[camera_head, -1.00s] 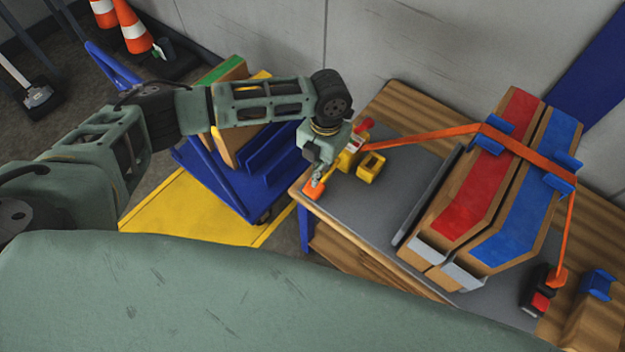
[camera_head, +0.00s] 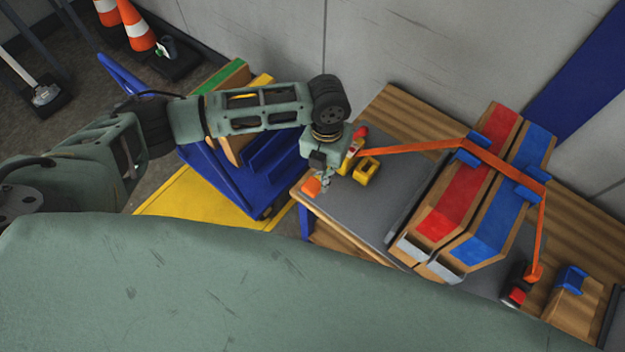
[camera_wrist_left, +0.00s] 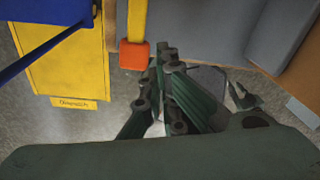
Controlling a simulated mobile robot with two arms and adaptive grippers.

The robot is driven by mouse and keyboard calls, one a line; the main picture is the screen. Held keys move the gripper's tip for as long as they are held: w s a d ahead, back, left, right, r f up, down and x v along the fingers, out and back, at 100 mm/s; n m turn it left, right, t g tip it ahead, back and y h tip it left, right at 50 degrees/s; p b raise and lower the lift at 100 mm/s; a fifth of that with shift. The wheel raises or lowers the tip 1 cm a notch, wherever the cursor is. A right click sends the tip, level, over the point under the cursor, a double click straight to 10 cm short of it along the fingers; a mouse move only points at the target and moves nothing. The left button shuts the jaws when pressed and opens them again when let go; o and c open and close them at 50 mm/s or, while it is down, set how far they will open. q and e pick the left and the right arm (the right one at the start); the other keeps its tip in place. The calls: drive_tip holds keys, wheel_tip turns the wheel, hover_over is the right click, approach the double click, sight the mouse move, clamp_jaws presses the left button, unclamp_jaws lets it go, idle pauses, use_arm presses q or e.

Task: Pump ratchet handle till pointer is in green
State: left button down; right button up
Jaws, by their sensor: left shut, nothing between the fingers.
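The yellow ratchet (camera_head: 352,156) sits on the grey mat near the left end of the workbench. Its handle ends in an orange grip (camera_head: 311,187), which also shows in the left wrist view (camera_wrist_left: 134,55) on a yellow bar. My left gripper (camera_head: 324,184) is shut and empty, right beside the orange grip; in the left wrist view its closed fingers (camera_wrist_left: 168,60) are just right of the grip. I cannot tell if they touch. An orange strap (camera_head: 415,147) runs from the ratchet over the red and blue boards. The pointer and green zone cannot be made out. My right gripper is not in view.
Red-topped (camera_head: 470,185) and blue-topped (camera_head: 505,200) wooden pieces lie strapped on the bench. A blue cart (camera_head: 225,180) stands left of the bench over a yellow floor area (camera_head: 180,205). Traffic cones (camera_head: 135,25) stand at the back left. A grey wall is behind.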

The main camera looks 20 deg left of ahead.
use_arm(q)
drive_tip(key=s+d+f+n+t+h, duration=0.35)
drive_tip(key=d+f+n, duration=0.35)
drive_tip(key=n, duration=0.9)
drive_tip(key=s+a+f+n+y+b, duration=0.1)
drive_tip(key=s+a+f+n, duration=0.3)
drive_tip(key=f, duration=0.4)
drive_tip(key=s+a+f+n+y+b, duration=0.1)
drive_tip(key=s+a+f+n, duration=0.4)
drive_tip(key=a+f+n, duration=0.1)
drive_tip(key=s+a+f+n+y+b, duration=0.1)
drive_tip(key=s+a+f+n, duration=0.3)
drive_tip(key=f, duration=0.5)
drive_tip(key=shift+s+a+f+n, duration=0.35)
drive_tip(key=shift+a+n, duration=0.3)
drive_tip(key=shift+n, duration=0.55)
drive_tip(key=shift+f+g, duration=0.1)
drive_tip(key=shift+g, duration=0.15)
